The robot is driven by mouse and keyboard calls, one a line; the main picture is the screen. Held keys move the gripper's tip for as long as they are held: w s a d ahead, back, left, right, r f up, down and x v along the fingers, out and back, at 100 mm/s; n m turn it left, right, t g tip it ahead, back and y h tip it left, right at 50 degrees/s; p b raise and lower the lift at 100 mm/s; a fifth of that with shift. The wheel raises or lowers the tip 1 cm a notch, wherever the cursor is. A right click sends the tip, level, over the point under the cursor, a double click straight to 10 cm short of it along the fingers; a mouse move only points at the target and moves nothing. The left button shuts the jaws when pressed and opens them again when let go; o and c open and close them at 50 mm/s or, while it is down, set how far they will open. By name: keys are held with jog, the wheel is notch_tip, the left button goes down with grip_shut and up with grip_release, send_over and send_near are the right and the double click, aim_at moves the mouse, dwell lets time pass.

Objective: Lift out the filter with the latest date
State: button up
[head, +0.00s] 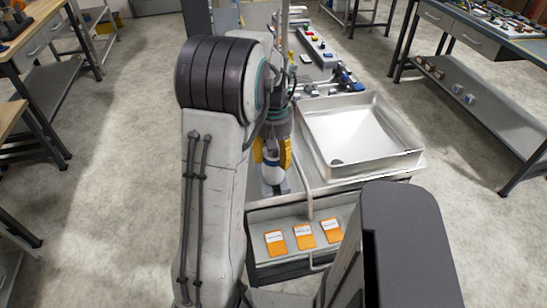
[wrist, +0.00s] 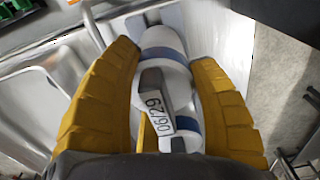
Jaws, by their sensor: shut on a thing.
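My gripper (head: 272,152) is at the left side of the metal counter, partly hidden behind my own arm in the head view. In the wrist view its two yellow fingers (wrist: 163,58) are shut on a white filter (wrist: 160,38) with blue bands. In the head view the lower part of this filter (head: 271,173) shows below the fingers, upright, above a dark grey base plate (head: 275,189). I cannot tell whether it touches the plate.
A square metal sink basin (head: 408,152) is just right of the gripper. An open drawer (head: 259,262) below holds orange cards (head: 305,236). Small devices (head: 345,80) stand behind the sink. Workbenches (head: 500,50) flank the clear concrete floor.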

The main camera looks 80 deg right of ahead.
jog(key=r, duration=0.4)
jog(key=shift+s+d, duration=0.1)
jog(key=shift+d, duration=0.1)
jog(key=s+d+r+p, duration=0.2)
jog(key=s+d+r, duration=0.4)
jog(key=d, duration=0.3)
jog(key=shift+d+r, duration=0.15)
jog(key=shift+r, duration=0.2)
jog(key=shift+p, duration=0.55)
